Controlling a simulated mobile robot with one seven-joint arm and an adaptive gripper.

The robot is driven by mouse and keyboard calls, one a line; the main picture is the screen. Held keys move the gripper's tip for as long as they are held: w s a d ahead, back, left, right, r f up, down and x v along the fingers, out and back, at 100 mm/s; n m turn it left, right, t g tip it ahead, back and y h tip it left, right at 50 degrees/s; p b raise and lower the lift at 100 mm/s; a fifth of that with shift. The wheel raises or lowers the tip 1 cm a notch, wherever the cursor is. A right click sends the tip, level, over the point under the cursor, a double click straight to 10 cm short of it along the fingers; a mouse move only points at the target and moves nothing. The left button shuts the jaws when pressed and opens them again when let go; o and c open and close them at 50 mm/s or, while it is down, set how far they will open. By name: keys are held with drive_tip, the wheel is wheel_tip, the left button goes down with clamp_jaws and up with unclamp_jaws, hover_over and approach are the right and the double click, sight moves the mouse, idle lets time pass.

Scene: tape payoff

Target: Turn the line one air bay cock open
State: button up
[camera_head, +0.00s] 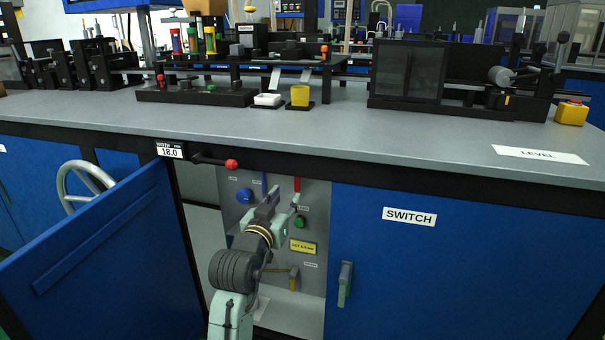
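The blue door of the bay under the bench (110,262) stands open to the left. A grey panel (232,200) inside carries the controls. A red handle (297,184) points up at its upper right, and a thin blue handle (264,181) points up to its left. A yellow-orange handle (294,280) hangs down lower on the panel. Small labels are too blurred to tell which cock is line one. My gripper (279,204) is in front of the panel, just below the red and blue handles. Contact and finger opening are unclear. My arm hides part of the panel.
The panel also has a blue knob (244,195), a green button (300,221) and a yellow plate (303,247). A red-knobbed lever (231,164) sticks out under the bench edge. A closed door labelled SWITCH (460,260) bounds the bay on the right.

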sight(297, 181)
drive_tip(key=x, duration=1)
drive_tip(key=shift+w, duration=0.2)
drive_tip(key=shift+c, duration=0.3)
clamp_jaws()
